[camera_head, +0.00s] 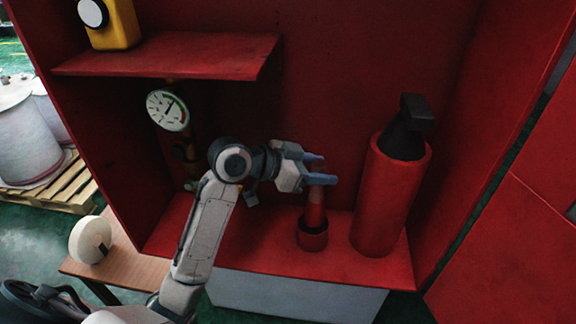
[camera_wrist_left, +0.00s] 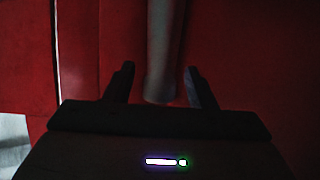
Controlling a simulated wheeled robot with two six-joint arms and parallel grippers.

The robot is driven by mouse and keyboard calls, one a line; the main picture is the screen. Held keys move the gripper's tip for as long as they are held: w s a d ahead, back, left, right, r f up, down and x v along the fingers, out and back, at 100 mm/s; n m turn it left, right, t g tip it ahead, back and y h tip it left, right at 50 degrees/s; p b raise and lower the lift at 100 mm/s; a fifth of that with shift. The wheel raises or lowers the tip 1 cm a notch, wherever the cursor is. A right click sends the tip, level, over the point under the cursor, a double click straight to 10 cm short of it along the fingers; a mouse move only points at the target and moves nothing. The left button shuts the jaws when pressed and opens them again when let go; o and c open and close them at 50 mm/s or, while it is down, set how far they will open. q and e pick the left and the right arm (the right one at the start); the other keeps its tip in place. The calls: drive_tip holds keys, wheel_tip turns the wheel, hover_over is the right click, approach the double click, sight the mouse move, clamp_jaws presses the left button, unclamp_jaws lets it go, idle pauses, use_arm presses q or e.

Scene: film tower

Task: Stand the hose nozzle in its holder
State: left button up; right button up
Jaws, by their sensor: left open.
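The hose nozzle (camera_head: 316,208) is a slim red tube. It stands upright, its lower end inside the short, wider red holder (camera_head: 313,238) on the cabinet floor. My left gripper (camera_head: 326,169) is open at the nozzle's top, with its blue-grey fingers reaching right. In the left wrist view, a greyish cylinder, which looks like the nozzle (camera_wrist_left: 162,60), lies between the open fingers of that gripper (camera_wrist_left: 160,82), with a gap on each side. The nozzle's lowest part is hidden by the holder. My right gripper is not in view.
A red extinguisher-like cylinder with a black top (camera_head: 386,195) stands right of the holder. A pressure gauge (camera_head: 168,110) is left of my arm. A red shelf (camera_head: 170,58) with a yellow device (camera_head: 112,24) is above. A bench (camera_head: 130,265) carries a white roll (camera_head: 90,239).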

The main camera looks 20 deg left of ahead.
use_arm(q)
drive_tip(key=b+v, duration=0.2)
drive_tip(key=v, duration=0.8)
drive_tip(key=shift+s+b, duration=0.15)
drive_tip(key=shift+b, duration=0.25)
